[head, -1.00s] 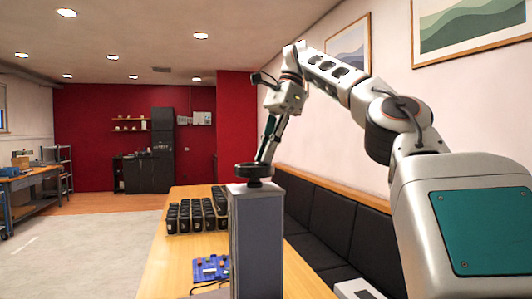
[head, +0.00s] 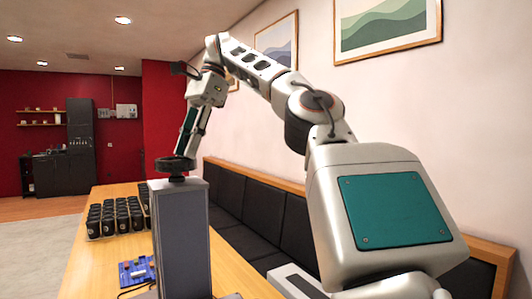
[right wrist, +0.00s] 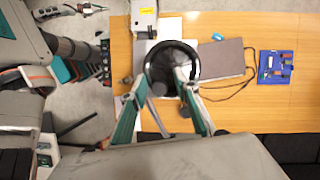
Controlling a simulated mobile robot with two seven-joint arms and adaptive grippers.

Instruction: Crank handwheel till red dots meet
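The black handwheel (head: 175,164) sits flat on top of a tall grey housing (head: 181,235). In the right wrist view the handwheel (right wrist: 172,62) is a dark ring with a dark hub. My right gripper (right wrist: 166,77) points down at it; its two fingers stand apart, with their tips over the near part of the ring. The head view shows the right gripper (head: 186,152) right at the wheel; whether it touches is unclear. No red dots can be made out. My left gripper (right wrist: 94,8) shows small at the top left of the right wrist view, fingers apart and empty.
A wooden table (head: 235,275) carries the housing. Several black cups (head: 115,217) stand behind it, and a blue tray (head: 137,270) lies beside it. A dark padded bench (head: 262,218) runs along the wall at right.

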